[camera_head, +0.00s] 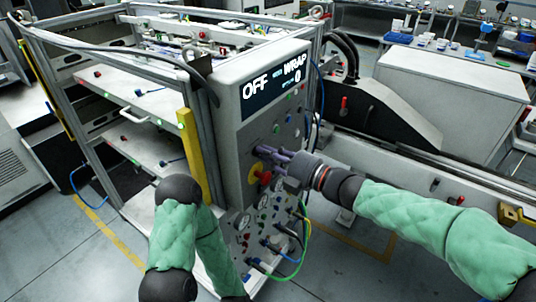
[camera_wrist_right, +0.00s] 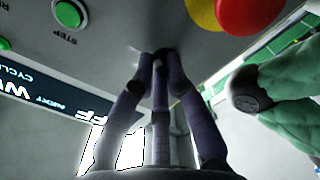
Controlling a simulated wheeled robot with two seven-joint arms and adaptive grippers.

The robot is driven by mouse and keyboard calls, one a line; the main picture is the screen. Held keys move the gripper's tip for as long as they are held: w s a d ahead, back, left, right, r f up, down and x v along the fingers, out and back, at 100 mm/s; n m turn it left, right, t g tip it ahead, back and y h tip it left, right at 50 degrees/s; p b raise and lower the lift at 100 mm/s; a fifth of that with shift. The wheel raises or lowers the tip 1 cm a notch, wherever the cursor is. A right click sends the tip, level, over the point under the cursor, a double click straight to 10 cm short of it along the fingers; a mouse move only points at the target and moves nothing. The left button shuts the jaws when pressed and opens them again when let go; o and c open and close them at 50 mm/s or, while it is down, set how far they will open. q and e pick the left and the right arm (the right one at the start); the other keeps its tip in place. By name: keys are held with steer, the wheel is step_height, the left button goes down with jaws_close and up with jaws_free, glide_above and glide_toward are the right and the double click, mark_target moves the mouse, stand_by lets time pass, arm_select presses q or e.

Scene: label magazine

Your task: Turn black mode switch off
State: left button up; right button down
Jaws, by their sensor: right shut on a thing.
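The control panel (camera_head: 232,125) is a grey box front with a dark display (camera_head: 272,88) reading OFF and WRAP. My right gripper (camera_head: 262,153) reaches the panel below the display, its purple fingers against the panel face. In the right wrist view the fingertips (camera_wrist_right: 160,58) close together on the small black mode switch (camera_wrist_right: 161,52), which they mostly hide. Its angle cannot be made out. In the head view the switch is hidden behind the fingers. My left arm shows at the lower left, but its gripper does not show.
A red and yellow emergency button (camera_head: 257,172) is just below my right fingers. Green buttons (camera_wrist_right: 70,14) are nearby in the wrist view. Gauges and coloured hoses (camera_head: 290,262) are lower on the panel. A yellow post (camera_head: 190,150) stands left of it.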

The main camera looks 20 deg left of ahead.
steer(key=c, duration=1.2)
jaws_free()
steer(key=shift+c, duration=0.2)
steer(key=v, duration=1.2)
